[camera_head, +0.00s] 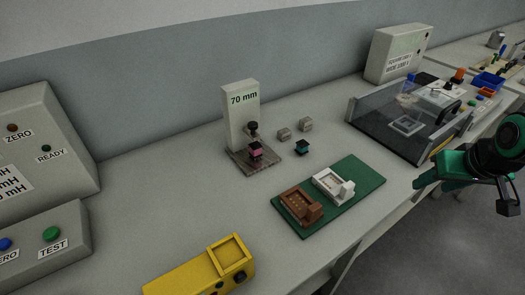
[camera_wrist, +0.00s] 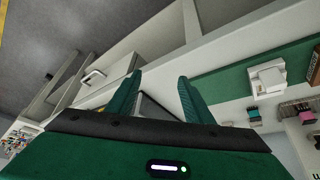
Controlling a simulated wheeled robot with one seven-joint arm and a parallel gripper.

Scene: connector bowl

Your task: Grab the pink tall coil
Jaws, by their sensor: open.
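The pink coil (camera_head: 255,150) stands upright with a dark top on a brownish plate (camera_head: 241,160) at the foot of the tall "70 mm" block (camera_head: 240,107). In the wrist view a pink coil (camera_wrist: 297,109) shows near the right edge. A teal coil (camera_head: 302,147) stands on the bench right of the plate; it also shows in the wrist view (camera_wrist: 254,115). My green gripper (camera_head: 420,182) is at the right, over the bench's front edge and well apart from the coils. In the wrist view its two fingers (camera_wrist: 159,78) are spread with nothing between them.
A green mat (camera_head: 352,205) carries a brown fixture (camera_head: 300,206) and a white fixture (camera_head: 333,185). A clear-walled tray (camera_head: 385,139) stands at right. Small grey blocks (camera_head: 284,134) sit behind the coils. A yellow device (camera_head: 200,270) lies in front.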

